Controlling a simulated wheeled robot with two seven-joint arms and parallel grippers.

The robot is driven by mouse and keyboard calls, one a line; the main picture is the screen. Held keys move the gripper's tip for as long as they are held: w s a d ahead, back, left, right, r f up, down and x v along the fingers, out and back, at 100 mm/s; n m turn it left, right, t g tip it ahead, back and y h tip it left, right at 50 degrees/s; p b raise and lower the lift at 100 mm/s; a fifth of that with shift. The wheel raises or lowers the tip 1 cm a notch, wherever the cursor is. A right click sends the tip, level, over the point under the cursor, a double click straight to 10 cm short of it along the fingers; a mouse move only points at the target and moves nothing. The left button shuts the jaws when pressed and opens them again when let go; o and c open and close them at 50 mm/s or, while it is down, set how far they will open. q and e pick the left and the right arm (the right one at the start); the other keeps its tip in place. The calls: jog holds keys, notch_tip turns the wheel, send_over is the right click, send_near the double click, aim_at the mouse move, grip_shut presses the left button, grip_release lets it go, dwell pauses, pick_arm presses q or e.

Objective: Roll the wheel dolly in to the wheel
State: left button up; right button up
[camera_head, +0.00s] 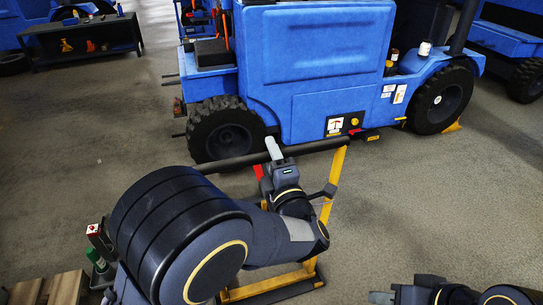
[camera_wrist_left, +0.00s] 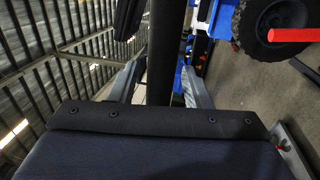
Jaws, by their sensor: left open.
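The wheel dolly is a yellow frame (camera_head: 337,172) with a dark crossbar (camera_head: 318,147) at its top and a low yellow base (camera_head: 268,284). Its far-left part is hidden behind my arm. My left gripper (camera_head: 273,149) is at the crossbar. In the left wrist view the dark bar (camera_wrist_left: 166,50) runs between the two spread fingers; the gripper is open around it, and contact cannot be told. The black wheel (camera_head: 226,136) of the blue vehicle is just beyond the bar, and a wheel shows in the left wrist view (camera_wrist_left: 268,18). My right gripper (camera_head: 381,298) is partly seen at the bottom edge.
The blue vehicle (camera_head: 318,72) stands behind the dolly, with a yellow chock (camera_head: 453,127) at its right wheel (camera_head: 441,99). A wooden pallet (camera_head: 48,290) and a red-and-green item (camera_head: 98,245) are at lower left. Floor right of the dolly is clear.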

pick_arm(q)
jog(key=shift+w, duration=0.1)
grip_shut()
dwell(0.3)
